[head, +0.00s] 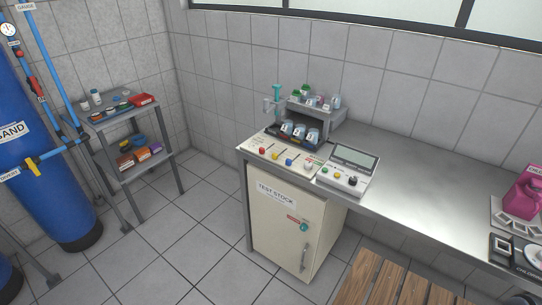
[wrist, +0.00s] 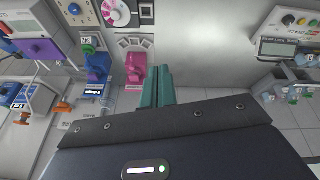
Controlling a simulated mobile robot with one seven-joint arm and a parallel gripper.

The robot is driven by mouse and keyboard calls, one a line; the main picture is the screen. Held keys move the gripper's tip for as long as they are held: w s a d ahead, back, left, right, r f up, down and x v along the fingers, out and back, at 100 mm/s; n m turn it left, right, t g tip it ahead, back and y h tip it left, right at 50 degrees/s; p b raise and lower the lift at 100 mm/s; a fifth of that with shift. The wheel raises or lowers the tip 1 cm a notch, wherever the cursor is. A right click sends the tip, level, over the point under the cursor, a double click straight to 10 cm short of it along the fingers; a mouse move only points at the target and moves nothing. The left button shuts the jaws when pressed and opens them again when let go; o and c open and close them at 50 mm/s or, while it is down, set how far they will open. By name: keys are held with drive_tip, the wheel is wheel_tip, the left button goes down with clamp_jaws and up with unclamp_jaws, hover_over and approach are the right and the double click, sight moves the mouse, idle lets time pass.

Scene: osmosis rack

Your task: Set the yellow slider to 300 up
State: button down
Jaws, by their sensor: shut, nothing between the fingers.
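In the head view, a small yellow knob (head: 275,156), which looks like the yellow slider, sits on a pale control panel (head: 250,148) at the left end of the steel bench. It stands between a red knob (head: 262,151) and a blue knob (head: 289,162). Its scale marks are too small to read. My gripper (wrist: 157,70) shows only in the wrist view, with its teal fingers together and empty. It is apart from the panel, and the yellow slider cannot be made out for sure in the wrist view.
A grey meter box with a display (head: 355,158) stands right of the panel. A small rack (head: 334,113) with jars stands behind it. The middle of the bench (head: 420,190) is clear. A wooden slatted surface (head: 385,280) lies in front.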

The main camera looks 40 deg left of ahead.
drive_tip(key=w+a+r+n, duration=0.2)
drive_tip(key=w+a+n, duration=0.3)
drive_tip(key=w+a, duration=0.3)
drive_tip(key=w+a+f+n, duration=0.1)
drive_tip(key=w+a+n, duration=0.25)
drive_tip(key=a, duration=0.65)
drive_tip(key=w+a+f+n, duration=0.2)
drive_tip(key=a+n, duration=0.3)
drive_tip(key=a, duration=0.5)
drive_tip(key=w+a+f+n, duration=0.1)
drive_tip(key=w+a+n, duration=0.25)
drive_tip(key=a, duration=0.65)
drive_tip(key=s+a+f+n, duration=0.2)
drive_tip(key=a+f+n, duration=0.1)
drive_tip(key=a, duration=0.5)
drive_tip(key=s+a+f+n, duration=0.3)
drive_tip(key=a, duration=0.5)
drive_tip(key=s+a+f+n, duration=0.2)
drive_tip(key=a+f+n, duration=0.15)
drive_tip(key=a, duration=0.45)
drive_tip(key=s+a+f+n, duration=0.6)
drive_tip(key=s+a+f, duration=0.6)
drive_tip(key=s+a, duration=0.3)
drive_tip(key=shift+s+a+f, duration=0.2)
drive_tip(key=shift+s+a, duration=0.05)
drive_tip(key=shift+a, duration=0.9)
drive_tip(key=shift+n, duration=0.25)
